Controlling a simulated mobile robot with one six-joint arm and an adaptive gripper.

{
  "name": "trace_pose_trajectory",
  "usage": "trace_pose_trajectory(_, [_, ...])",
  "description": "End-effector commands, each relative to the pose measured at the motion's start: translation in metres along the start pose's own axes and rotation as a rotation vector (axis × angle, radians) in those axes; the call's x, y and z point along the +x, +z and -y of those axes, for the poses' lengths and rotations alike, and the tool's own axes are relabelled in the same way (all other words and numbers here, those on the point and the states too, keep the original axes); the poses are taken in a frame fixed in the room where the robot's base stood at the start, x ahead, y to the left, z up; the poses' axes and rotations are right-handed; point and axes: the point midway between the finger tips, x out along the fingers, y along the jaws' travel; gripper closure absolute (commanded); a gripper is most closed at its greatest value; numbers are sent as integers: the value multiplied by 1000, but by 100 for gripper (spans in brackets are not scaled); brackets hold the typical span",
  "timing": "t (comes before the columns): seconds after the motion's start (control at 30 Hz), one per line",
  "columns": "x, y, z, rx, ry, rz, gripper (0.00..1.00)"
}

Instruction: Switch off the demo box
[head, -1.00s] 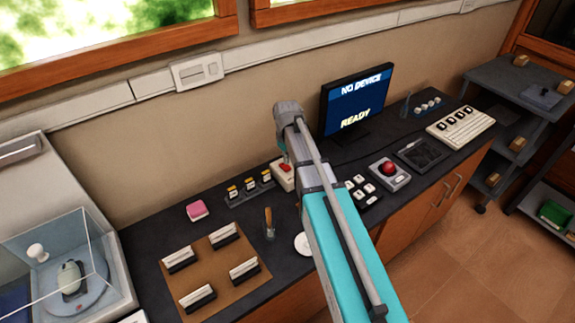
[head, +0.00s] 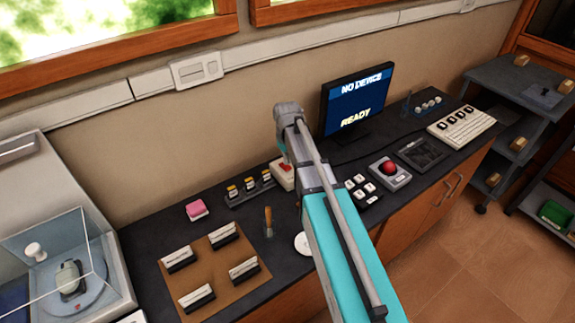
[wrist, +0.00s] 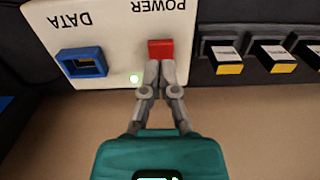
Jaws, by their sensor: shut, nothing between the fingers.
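The demo box (wrist: 115,20) is a cream box in the wrist view, seen upside down, with the printed words POWER and DATA. A red power switch (wrist: 160,49) sits below the word POWER, and a blue-framed data port (wrist: 82,63) lies to its left. In the head view the demo box (head: 280,176) is partly hidden behind my arm.
Several yellow-tipped black blocks (wrist: 277,55) stand close beside the box. On the dark counter are a monitor (head: 357,100) reading NO DEVICE and READY, a red button box (head: 390,173), and a brown board (head: 212,262).

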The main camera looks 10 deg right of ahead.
Motion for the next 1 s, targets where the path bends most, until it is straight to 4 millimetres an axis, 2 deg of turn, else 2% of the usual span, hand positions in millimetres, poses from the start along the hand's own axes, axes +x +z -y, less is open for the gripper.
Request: trace_pose_trajectory(1.0, [11,0,-1,1,0,0,100])
